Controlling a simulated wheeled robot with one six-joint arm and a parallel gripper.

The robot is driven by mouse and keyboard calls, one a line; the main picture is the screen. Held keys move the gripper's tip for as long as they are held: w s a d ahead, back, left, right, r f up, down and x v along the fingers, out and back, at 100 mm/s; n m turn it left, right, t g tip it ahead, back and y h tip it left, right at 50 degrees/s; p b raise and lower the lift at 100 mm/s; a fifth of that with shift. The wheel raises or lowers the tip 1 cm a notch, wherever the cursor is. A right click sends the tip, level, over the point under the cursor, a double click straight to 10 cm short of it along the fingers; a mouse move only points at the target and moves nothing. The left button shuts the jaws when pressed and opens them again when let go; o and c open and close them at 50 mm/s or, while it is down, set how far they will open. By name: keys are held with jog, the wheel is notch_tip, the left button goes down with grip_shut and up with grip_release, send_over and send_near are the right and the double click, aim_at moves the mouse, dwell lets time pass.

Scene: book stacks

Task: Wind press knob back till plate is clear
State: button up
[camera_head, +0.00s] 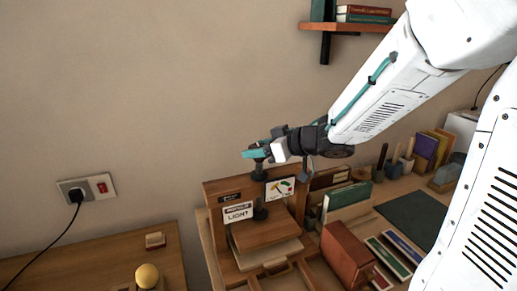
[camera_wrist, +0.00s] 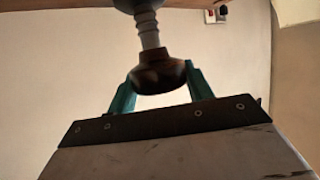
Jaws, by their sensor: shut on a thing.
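The book press (camera_head: 212,192) is a wooden frame with a dark upright screw (camera_head: 259,190) in the middle, in the head view. My gripper (camera_head: 257,154) is at the top of the screw, shut on the dark round knob (camera_wrist: 158,74). In the wrist view, a teal finger is on each side of the knob, and the ridged screw (camera_wrist: 149,32) runs up from it. A brown wooden plate (camera_head: 263,234) lies under the screw foot, above a paler layer (camera_head: 268,254). I cannot tell whether plate and layer touch.
A green book (camera_head: 346,195) and a reddish-brown box (camera_head: 347,254) stand right of the press. Upright books (camera_head: 432,148) are farther right. A wall shelf (camera_head: 345,27) is above. A left table holds a yellow ball (camera_head: 147,275); a socket (camera_head: 87,189) is on the wall.

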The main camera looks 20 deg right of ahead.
jog(key=n+g+y, duration=0.4)
jog(key=n+g, duration=0.1)
jog(key=shift+d+f, duration=0.1)
jog(key=n+g+y, duration=0.1)
jog(key=n+g, duration=0.3)
jog(key=shift+n+g, duration=0.4)
jog(key=n+g, duration=0.4)
jog(key=g, duration=0.1)
jog(key=shift+f, duration=0.1)
jog(key=shift+n+g+h, duration=1.4)
jog(key=shift+n+g, duration=1.1)
jog(key=o, duration=1)
jog(key=shift+c, duration=0.2)
